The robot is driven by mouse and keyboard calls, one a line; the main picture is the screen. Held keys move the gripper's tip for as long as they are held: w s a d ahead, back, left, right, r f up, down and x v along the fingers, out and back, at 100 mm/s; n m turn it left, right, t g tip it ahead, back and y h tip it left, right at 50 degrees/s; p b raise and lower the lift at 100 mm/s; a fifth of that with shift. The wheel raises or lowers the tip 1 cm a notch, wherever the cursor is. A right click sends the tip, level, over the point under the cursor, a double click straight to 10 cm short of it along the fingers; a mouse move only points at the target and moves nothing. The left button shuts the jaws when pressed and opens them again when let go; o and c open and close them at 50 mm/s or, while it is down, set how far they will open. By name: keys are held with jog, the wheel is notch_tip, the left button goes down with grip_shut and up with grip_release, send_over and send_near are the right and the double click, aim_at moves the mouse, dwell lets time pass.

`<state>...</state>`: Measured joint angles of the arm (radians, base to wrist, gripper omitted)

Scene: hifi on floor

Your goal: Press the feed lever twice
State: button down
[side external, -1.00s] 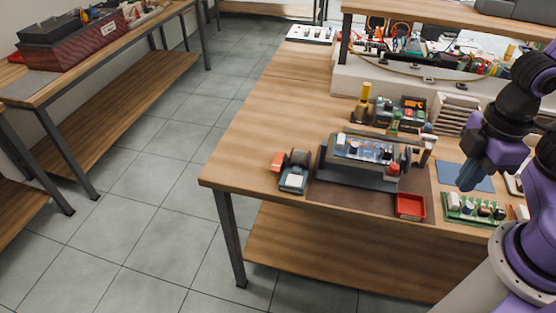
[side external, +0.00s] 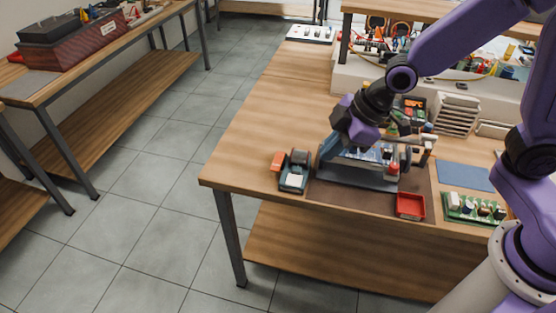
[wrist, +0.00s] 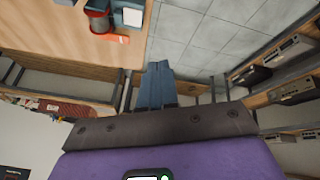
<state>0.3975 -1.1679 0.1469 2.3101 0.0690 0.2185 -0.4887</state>
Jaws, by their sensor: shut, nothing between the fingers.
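A small teal and grey device (side external: 292,178) with an orange-red tab (side external: 278,160) and a dark reel sits at the table's left front edge. I cannot make out for sure which part is the feed lever. In the wrist view the device (wrist: 131,16) is at the top, with its orange tab (wrist: 116,39) towards me. My gripper (side external: 329,150) is to the right of the device, over the left end of the circuit-board holder, apart from the device. Its blue fingers (wrist: 157,68) are together and empty in the wrist view.
The grey holder (side external: 360,178) with a circuit board stands on a brown mat, partly hidden by my arm. A red tray (side external: 410,206) and a green board (side external: 474,209) lie to the right. The wooden table (side external: 250,150) is clear behind the device.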

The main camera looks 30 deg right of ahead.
aim_at(281, 162)
jog(key=w+a+f+t, duration=0.1)
jog(key=w+t, duration=0.1)
jog(key=w, duration=0.6)
jog(key=w+a+f+t, duration=0.1)
jog(key=w+f+t, duration=0.1)
jog(key=w, duration=0.6)
jog(key=shift+f+n, duration=0.25)
jog(key=shift+n, duration=0.05)
jog(key=shift+a+f, duration=0.1)
jog(key=shift+f, duration=4.3)
jog(key=shift+s+f, duration=0.1)
jog(key=shift+f, duration=0.1)
jog(key=shift+f, duration=0.25)
jog(key=shift+f, duration=0.75)
jog(key=shift+r, duration=1.15)
